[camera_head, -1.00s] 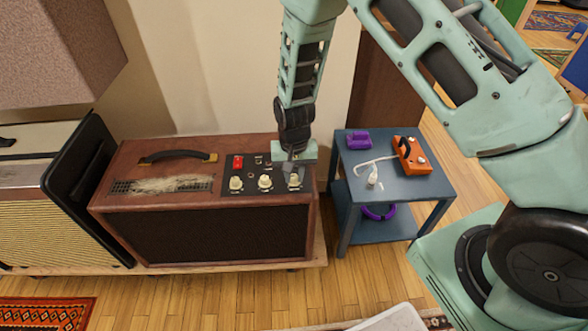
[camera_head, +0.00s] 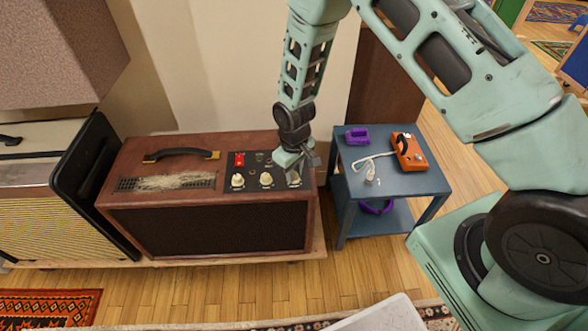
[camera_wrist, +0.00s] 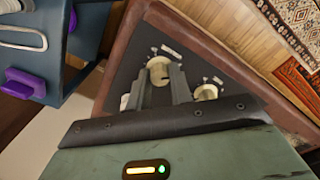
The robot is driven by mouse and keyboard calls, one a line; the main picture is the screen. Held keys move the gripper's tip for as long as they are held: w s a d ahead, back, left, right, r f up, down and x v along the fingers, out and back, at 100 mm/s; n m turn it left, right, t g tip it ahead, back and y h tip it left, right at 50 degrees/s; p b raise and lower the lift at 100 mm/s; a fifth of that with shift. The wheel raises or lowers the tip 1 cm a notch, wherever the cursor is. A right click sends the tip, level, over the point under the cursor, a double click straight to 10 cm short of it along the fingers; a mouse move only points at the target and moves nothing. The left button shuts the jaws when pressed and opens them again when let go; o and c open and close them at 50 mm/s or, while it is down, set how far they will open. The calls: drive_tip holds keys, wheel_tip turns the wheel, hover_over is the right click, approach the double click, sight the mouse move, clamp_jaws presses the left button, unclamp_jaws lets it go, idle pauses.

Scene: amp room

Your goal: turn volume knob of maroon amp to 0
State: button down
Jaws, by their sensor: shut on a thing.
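The maroon amp (camera_head: 135,225) stands on a low wooden board and has a black control panel (camera_head: 250,190) on top. Two cream knobs, the left one (camera_head: 237,181) and the middle one (camera_head: 266,180), show clear. My gripper (camera_head: 293,174) points down at the panel's right end, shut on the rightmost cream knob, mostly hidden in the head view. In the wrist view, my gripper's fingers (camera_wrist: 163,84) hold the sides of this knob (camera_wrist: 158,68). Another cream knob (camera_wrist: 206,92) is beside it. The labels are too small to read.
A blue side table (camera_head: 410,184) stands to the right with an orange pedal (camera_head: 409,152), a purple object (camera_head: 357,136) and a white cable. The amp's handle (camera_head: 181,153) rises at the back left. A second amp (camera_head: 30,220) stands left.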

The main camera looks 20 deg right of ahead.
idle(0.4)
drive_tip(key=c, duration=1.3)
unclamp_jaws()
drive_tip(key=shift+o, duration=0.2)
drive_tip(key=shift+r, duration=0.1)
wheel_tip(320, 180, up, 17)
drive_tip(key=p, duration=0.2)
drive_tip(key=shift+r, duration=0.15)
drive_tip(key=s+a+r+n, duration=0.1)
drive_tip(key=s+a+r, duration=0.5)
drive_tip(key=s+r, duration=0.35)
drive_tip(key=s+r+n, duration=0.1)
drive_tip(key=s+r, duration=0.2)
drive_tip(key=s, duration=0.6)
drive_tip(key=s+r, duration=0.2)
drive_tip(key=s, duration=0.6)
wheel_tip(320, 180, up, 13)
drive_tip(key=p, duration=1.3)
drive_tip(key=shift+s+a+y, duration=0.15)
drive_tip(key=shift+a+y, duration=0.05)
drive_tip(key=shift+y, duration=0.1)
